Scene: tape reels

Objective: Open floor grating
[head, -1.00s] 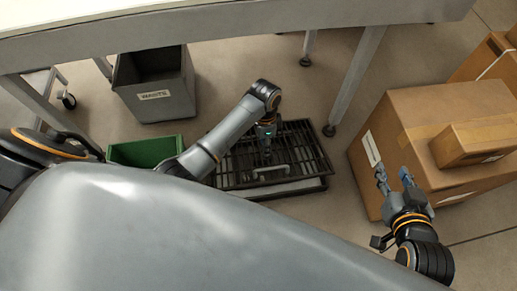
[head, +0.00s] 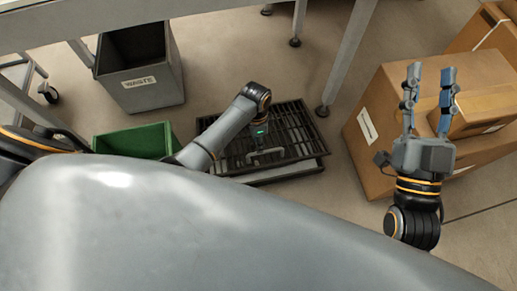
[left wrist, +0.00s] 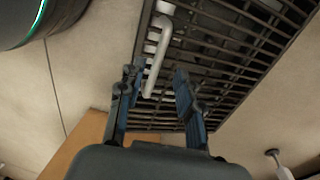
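The dark floor grating (head: 294,119) lies on the floor in the middle of the head view, its bars over a pale-edged frame (head: 292,172). I cannot tell whether it sits flush. A light metal handle (head: 268,153) is on its near part; it also shows in the left wrist view (left wrist: 158,60). My left gripper is over the grating at the handle, mostly hidden by its arm in the head view. In the left wrist view its fingers (left wrist: 156,82) are apart, with the handle's lower end seen between them. My right gripper (head: 430,76) is open and empty, raised before the boxes.
A grey waste bin (head: 150,88) and a green bin (head: 133,141) stand left of the grating. Cardboard boxes (head: 378,100) stand at the right. Table legs (head: 345,62) come down behind the grating. Bare floor lies between grating and boxes.

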